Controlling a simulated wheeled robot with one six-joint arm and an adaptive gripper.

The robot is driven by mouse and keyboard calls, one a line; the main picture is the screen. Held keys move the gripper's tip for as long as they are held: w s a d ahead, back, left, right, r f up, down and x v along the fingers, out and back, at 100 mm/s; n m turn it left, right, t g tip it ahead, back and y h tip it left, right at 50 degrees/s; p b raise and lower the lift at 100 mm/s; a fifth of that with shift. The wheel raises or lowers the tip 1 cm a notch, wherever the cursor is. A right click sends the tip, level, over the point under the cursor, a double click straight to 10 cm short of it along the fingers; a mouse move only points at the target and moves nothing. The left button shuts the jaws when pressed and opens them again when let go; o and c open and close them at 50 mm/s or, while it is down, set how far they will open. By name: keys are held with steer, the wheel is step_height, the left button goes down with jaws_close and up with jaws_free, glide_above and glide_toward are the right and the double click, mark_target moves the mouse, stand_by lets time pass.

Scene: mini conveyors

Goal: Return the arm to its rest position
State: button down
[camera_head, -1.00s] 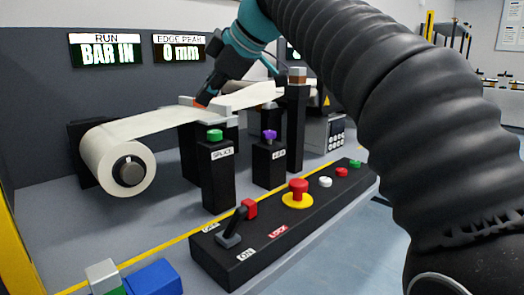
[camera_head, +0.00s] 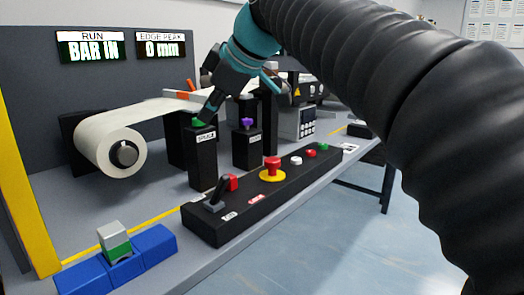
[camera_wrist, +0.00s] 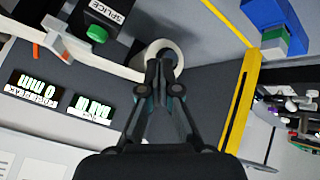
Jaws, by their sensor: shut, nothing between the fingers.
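My gripper (camera_head: 207,112) is shut and empty, with its dark fingers pointing down and left in the head view, where their tips overlap the green button's post. In the wrist view the closed fingertips (camera_wrist: 157,68) appear in front of the white roll (camera_wrist: 166,50), and the green SPLICE button (camera_wrist: 97,33) lies clear of them at upper left. My black ribbed arm fills the right side of the head view, bent over the machine. Part of the post with the purple button (camera_head: 247,123) shows below my gripper.
A black control panel (camera_head: 215,228) with a lever (camera_head: 218,197) and a red stop knob (camera_head: 272,168) lies along the bench front. A blue holder (camera_head: 83,276) with a grey-green block (camera_head: 113,240) sits at front left. Screens read "BAR IN" (camera_head: 90,48) and "0 mm" (camera_head: 161,46). Open floor lies right.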

steer(key=s+d+f+m+h, duration=0.2)
steer(key=s+d+f+m, duration=0.4)
steer(key=d+f, duration=0.2)
steer(key=s+d+f+m+h, duration=0.2)
steer(key=s+d+f+m, duration=0.3)
steer(key=f, duration=0.8)
steer(key=s+d+f+m+h, duration=0.2)
steer(key=s+d+f+m, duration=0.4)
steer(key=s+d+f, duration=0.3)
steer(key=d+f, duration=0.2)
steer(key=d, duration=0.1)
steer(key=shift+s+d+f+m+t+h, duration=0.2)
steer(key=shift+d+m+t+h, duration=0.1)
steer(key=shift+h, duration=0.1)
